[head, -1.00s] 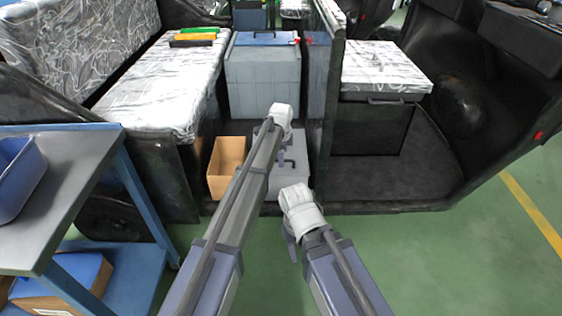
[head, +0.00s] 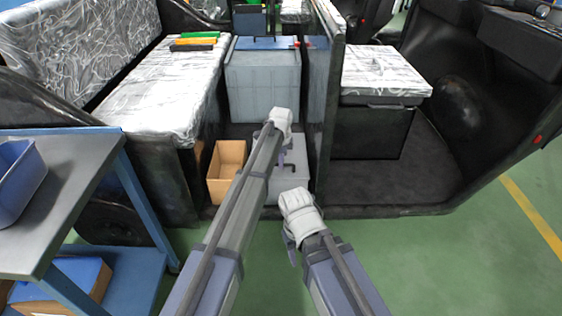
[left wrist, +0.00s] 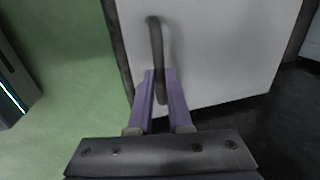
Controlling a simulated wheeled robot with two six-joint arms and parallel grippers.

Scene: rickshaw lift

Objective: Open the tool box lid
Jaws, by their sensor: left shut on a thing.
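The tool box appears to be the light grey box (head: 292,178) on the floor in the middle of the head view, partly behind my left arm. In the left wrist view its pale flat top (left wrist: 225,55) fills the upper right, with a dark bar handle (left wrist: 155,38) on it. My left gripper (left wrist: 160,74) is shut on this handle, one purple finger on each side. In the head view the left gripper (head: 285,160) is small and partly hidden by its wrist. My right gripper (head: 292,245) hangs in front of the box, apart from it; its fingers are mostly hidden.
An open tan carton (head: 227,172) stands just left of the box. A grey bin with a blue lid (head: 263,85) is behind. A black upright panel (head: 328,110) rises on the right. A blue-framed bench (head: 90,165) is at left. Green floor is clear in front.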

